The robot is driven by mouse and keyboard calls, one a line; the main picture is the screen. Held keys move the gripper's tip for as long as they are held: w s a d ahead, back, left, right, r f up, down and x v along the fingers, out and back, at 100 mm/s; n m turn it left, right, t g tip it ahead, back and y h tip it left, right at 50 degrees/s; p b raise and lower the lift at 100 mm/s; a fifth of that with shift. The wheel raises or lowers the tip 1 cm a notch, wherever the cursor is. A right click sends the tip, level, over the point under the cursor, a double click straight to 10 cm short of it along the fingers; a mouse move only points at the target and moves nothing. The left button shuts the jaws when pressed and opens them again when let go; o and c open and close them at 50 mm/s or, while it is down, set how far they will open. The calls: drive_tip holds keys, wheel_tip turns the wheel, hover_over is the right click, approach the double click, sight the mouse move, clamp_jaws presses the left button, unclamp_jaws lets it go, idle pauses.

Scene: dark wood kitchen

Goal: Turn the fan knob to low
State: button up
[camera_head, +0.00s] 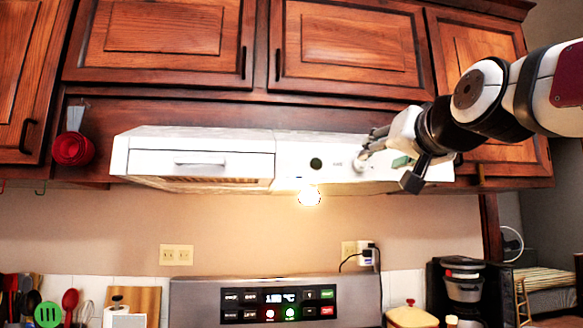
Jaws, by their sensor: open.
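The white range hood (200,150) hangs under the dark wood cabinets in the middle of the view. On its front panel is a dark green round knob (316,164), with small marks to its right that are too small to read. A second, pale knob (361,160) sits farther right at my gripper's fingertips. I cannot tell which knob is for the fan. My gripper (366,148) reaches in from the right, with its fingers open around or just in front of the pale knob. Whether they touch it is unclear.
A lit bulb (309,196) hangs below the hood. Cabinet doors (345,45) are close above. A stove control panel (275,300) stands below, with a coffee maker (463,285) to its right.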

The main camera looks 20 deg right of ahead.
sight(363, 164)
drive_tip(key=x, duration=1)
drive_tip(key=shift+d, duration=0.1)
clamp_jaws()
drive_tip(key=shift+f+m+b, duration=0.1)
drive_tip(key=shift+m+b, duration=0.25)
drive_tip(key=shift+m, duration=0.85)
drive_tip(key=m, duration=0.3)
unclamp_jaws()
